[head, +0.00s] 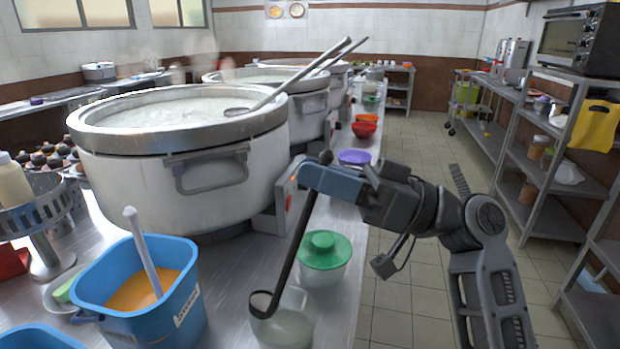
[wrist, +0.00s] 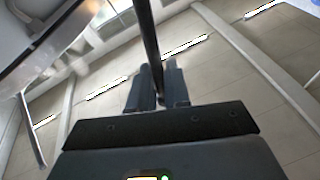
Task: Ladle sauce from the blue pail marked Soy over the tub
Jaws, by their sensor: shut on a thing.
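My gripper (head: 306,172) is shut on the handle of a black ladle (head: 292,250). In the wrist view the dark handle (wrist: 148,35) runs between the two fingers (wrist: 157,88). The ladle hangs down, tilted, with its bowl (head: 264,304) at the left rim of a translucent tub (head: 288,333). I cannot tell whether the bowl touches the tub or what it holds. A blue pail (head: 191,292) with orange contents and a pale utensil handle stands left of the tub. Its white label is too small to read. Another blue pail (head: 35,337) is cut off at lower left.
A large steaming stockpot (head: 190,190) stands behind the pails, with more pots beyond. A tub with a green lid (head: 325,252) stands just behind the open tub. Purple (head: 354,157) and red (head: 364,129) bowls line the counter edge. Floor is free to the right, before metal shelves (head: 545,170).

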